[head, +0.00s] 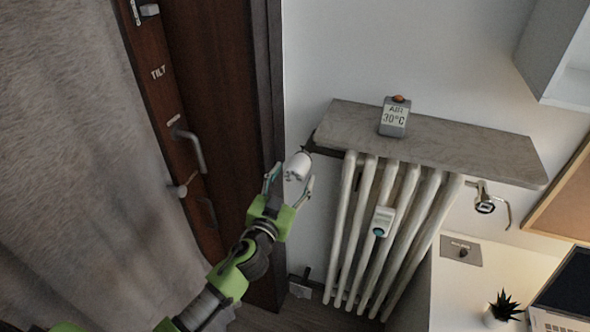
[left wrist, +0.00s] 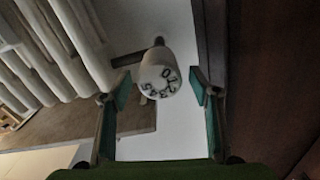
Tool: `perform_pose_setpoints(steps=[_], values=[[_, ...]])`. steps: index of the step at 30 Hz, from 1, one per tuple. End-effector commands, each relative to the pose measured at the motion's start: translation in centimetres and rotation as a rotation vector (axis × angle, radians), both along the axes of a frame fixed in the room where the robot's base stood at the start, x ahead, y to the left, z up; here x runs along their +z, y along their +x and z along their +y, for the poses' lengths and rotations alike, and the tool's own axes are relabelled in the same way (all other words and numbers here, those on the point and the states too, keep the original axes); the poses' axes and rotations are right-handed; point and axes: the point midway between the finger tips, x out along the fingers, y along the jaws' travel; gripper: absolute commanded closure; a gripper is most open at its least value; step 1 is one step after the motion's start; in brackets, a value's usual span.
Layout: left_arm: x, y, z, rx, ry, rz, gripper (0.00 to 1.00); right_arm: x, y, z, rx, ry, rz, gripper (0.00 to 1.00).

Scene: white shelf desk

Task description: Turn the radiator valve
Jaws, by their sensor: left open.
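The radiator valve (head: 298,165) is a white round knob at the upper left end of the radiator (head: 385,225). In the left wrist view the valve (left wrist: 160,75) faces me, with dark numbers on its end face. My left gripper (head: 289,188) is open, with one finger on either side of the valve in the head view. In the left wrist view the valve lies between and beyond the open fingertips (left wrist: 160,90), with gaps on both sides. I cannot tell any contact. My right gripper is in neither view.
A stone shelf (head: 460,148) covers the radiator and carries a display reading 30°C (head: 394,118). A brown door or window frame (head: 215,90) with handles and a grey curtain (head: 80,150) stand at left. A white desk (head: 450,300) with a plant (head: 502,308) and laptop (head: 565,305) is at lower right.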

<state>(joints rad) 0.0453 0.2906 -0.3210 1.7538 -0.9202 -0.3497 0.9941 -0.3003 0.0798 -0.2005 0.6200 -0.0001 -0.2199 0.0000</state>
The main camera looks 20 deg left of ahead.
Motion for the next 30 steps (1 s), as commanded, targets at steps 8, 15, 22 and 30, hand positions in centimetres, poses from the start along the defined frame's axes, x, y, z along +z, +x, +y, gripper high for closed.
perform_pose_setpoints(steps=[8,15,22,30], values=[[0.0,2.0,-0.2,-0.002,0.000,0.000,0.44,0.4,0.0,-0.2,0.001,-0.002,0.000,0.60],[-0.1,2.0,-0.2,-0.002,-0.001,0.000,0.44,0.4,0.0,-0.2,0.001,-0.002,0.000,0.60],[-0.1,2.0,-0.1,-0.001,0.000,0.001,0.82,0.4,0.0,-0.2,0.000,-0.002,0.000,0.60],[-0.1,2.0,-0.1,-0.001,0.020,0.000,0.82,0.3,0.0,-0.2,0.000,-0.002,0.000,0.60]])
